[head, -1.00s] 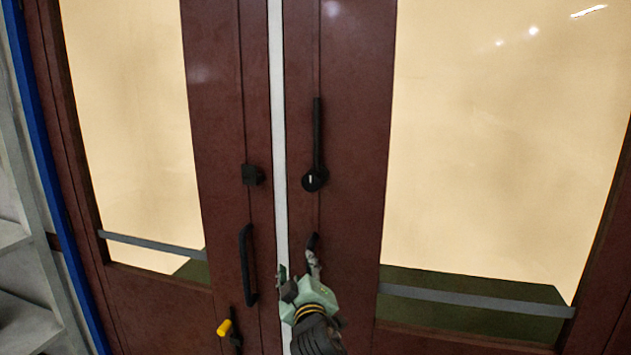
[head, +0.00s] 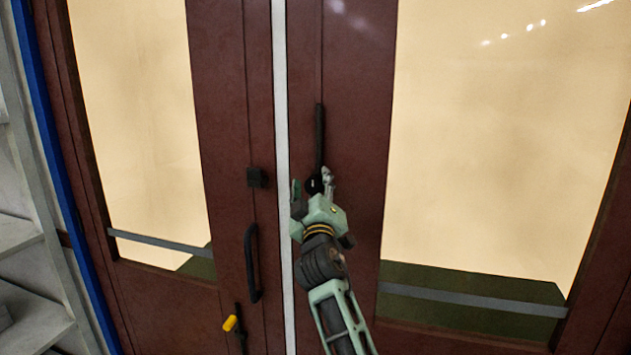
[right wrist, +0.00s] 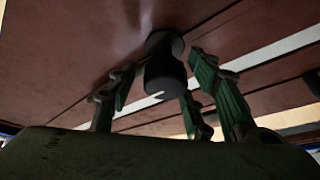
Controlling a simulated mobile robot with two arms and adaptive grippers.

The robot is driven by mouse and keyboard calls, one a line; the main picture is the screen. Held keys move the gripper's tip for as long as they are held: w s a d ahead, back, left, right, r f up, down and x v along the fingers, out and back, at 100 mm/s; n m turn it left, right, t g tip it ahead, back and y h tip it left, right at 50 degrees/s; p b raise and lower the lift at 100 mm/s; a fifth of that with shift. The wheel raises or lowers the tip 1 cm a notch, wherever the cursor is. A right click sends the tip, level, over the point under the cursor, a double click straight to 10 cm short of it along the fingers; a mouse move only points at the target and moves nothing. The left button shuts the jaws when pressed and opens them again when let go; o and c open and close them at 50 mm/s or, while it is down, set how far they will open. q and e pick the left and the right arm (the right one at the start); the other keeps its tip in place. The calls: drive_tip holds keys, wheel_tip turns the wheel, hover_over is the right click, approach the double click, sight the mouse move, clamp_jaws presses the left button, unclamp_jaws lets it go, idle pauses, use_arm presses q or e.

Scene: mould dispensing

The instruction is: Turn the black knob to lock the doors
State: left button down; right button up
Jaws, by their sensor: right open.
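Two dark red doors with large glass panes stand closed in the head view, the left door (head: 235,90) and the right door (head: 355,100). The black knob (head: 312,186) is on the right door, at the lower end of a thin black upright bar (head: 319,135). My right gripper (head: 311,181) is open at the knob, with a finger on each side. In the right wrist view the black knob (right wrist: 165,75) projects from the door between the open fingers, with gaps visible on both sides. The gripper partly hides the knob in the head view. My left gripper is not in view.
A black handle (head: 251,262) is on the left door, below a small black block (head: 257,177). A yellow-tipped lever (head: 231,323) sits lower down. Grey bars (head: 470,300) cross the panes. A grey shelf unit (head: 35,240) stands at the far left.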

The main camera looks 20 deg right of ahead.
drive_tip(key=shift+w+d, duration=0.1)
drive_tip(key=shift+w, duration=0.25)
drive_tip(key=shift+c, duration=0.5)
drive_tip(key=shift+r, duration=0.15)
clamp_jaws()
